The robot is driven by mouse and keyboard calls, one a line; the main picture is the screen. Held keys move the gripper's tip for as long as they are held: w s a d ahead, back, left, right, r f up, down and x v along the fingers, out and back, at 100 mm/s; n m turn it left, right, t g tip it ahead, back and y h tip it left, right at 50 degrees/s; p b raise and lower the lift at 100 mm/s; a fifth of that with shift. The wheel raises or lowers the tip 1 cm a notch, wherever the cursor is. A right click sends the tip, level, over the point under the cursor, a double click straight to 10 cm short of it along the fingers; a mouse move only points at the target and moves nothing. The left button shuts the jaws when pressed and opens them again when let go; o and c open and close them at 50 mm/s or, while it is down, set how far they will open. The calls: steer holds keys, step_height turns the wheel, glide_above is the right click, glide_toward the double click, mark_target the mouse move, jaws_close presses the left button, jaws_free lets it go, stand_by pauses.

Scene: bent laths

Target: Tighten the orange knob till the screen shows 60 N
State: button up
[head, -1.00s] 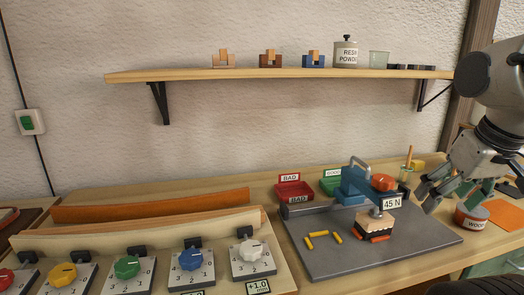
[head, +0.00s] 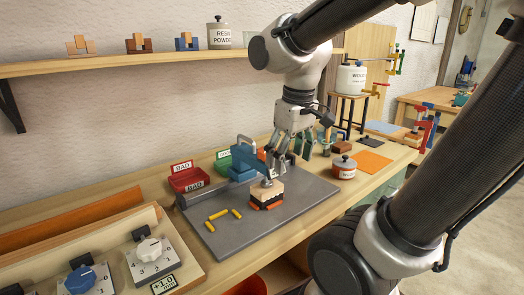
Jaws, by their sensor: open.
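The blue clamp press (head: 244,161) stands on the grey plate (head: 240,232). Only a sliver of its orange knob (head: 262,154) shows, just left of my gripper's fingers. My gripper (head: 280,158) points down, open, in front of the knob's right side. I cannot tell whether a finger touches the knob. The screen is hidden behind my gripper, so its number cannot be read now. Under the press's spindle sits a light wooden block (head: 266,190) on a dark layer with orange pieces below.
Yellow pegs (head: 218,216) lie on the plate. Red (head: 187,178) and green bins stand behind it. Right of the plate are a tin (head: 344,168) and an orange sheet (head: 372,162). Numbered dials (head: 150,250) fill the front left. A shelf (head: 110,64) runs above.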

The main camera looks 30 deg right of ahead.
mark_target(255, 163)
steer(key=w+a+r+n+g+h, duration=0.1)
steer(key=w+r+n+h, duration=0.1)
steer(key=w+n, duration=0.5)
steer(key=w+a+r+n+g+h, duration=0.1)
steer(key=w+n+h, duration=0.1)
steer(key=w+n, duration=0.55)
steer(key=x, duration=0.7)
steer(key=shift+s+d, duration=0.2)
steer(key=shift+d, duration=0.15)
